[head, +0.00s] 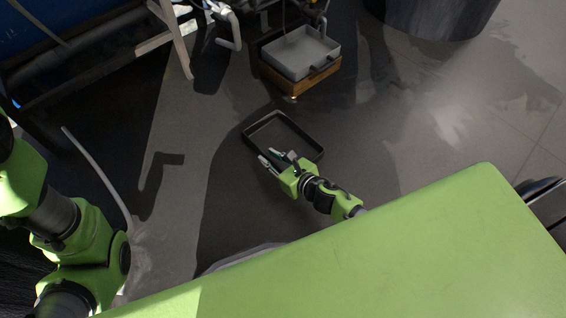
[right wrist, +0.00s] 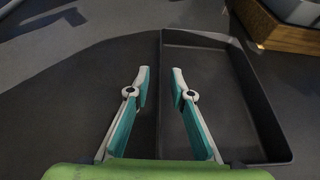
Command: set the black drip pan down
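The black drip pan (head: 303,132) is a shallow rectangular tray that looks to lie flat on the dark floor. In the right wrist view the drip pan (right wrist: 250,82) fills the right half, with its near left wall running up between my fingers. My right gripper (head: 269,157) is at the pan's near left side. In the right wrist view my right gripper (right wrist: 161,72) has its two teal-padded fingers apart, one on each side of that wall, with gaps visible. My left arm shows at the left edge of the head view, but its gripper is out of view.
A grey tray (head: 301,52) sits on a wooden base (head: 300,81) beyond the pan; the base (right wrist: 280,32) also shows in the wrist view. A dark round container (head: 440,12) stands at the top right. A pale hose (head: 98,168) lies at left. Floor right of the pan is clear.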

